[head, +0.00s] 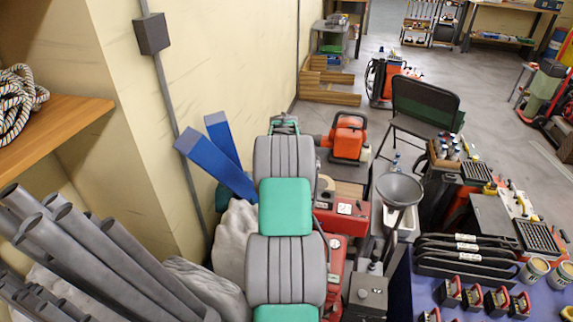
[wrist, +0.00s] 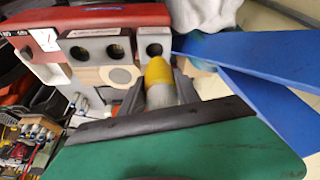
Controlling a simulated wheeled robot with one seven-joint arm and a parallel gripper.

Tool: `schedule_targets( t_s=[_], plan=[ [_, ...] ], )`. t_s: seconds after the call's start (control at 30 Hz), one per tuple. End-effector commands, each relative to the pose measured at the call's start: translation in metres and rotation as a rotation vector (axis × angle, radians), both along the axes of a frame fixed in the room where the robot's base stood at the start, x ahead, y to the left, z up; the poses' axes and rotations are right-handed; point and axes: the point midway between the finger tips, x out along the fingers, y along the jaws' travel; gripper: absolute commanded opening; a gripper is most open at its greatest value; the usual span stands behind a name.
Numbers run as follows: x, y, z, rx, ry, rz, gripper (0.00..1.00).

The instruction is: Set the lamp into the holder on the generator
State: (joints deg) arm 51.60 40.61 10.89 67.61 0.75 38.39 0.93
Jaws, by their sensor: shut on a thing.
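The lamp (wrist: 159,75) has a yellow rounded front and a pale grey body. In the wrist view my gripper (wrist: 160,90) is shut on it, with one dark finger on each side. A red generator with a grey front (wrist: 60,30) lies beyond the lamp. Its grey front has a row of dark round openings, and the lamp's yellow end points at the rightmost opening (wrist: 154,48). I cannot tell whether the lamp touches it. In the head view a red box with a white label (head: 343,210) looks like the generator; my arm hides the gripper and lamp there.
Blue bars (head: 215,155) lean by the wall; they also show right of the lamp in the wrist view (wrist: 250,50). Grey pipes (head: 85,250) fill the lower left. A funnel (head: 398,188) and a crowded blue bench (head: 440,290) stand to the right. Floor is free farther back.

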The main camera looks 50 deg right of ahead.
Motion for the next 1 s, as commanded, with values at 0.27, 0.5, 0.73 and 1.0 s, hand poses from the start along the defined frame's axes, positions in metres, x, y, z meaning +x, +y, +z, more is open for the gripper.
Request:
schedule_targets(
  t_s=[0.27, 0.5, 0.73, 1.0],
  plan=[
    [0.007, -0.02, 0.003, 0.001, 0.0, -0.013, 0.0],
    [0.007, -0.019, -0.011, 0.001, 0.0, -0.013, 0.0],
    [0.007, -0.019, -0.03, 0.001, 0.0, -0.012, 0.0],
    [0.007, -0.019, -0.04, 0.0, -0.001, -0.012, 0.0]
  ],
)
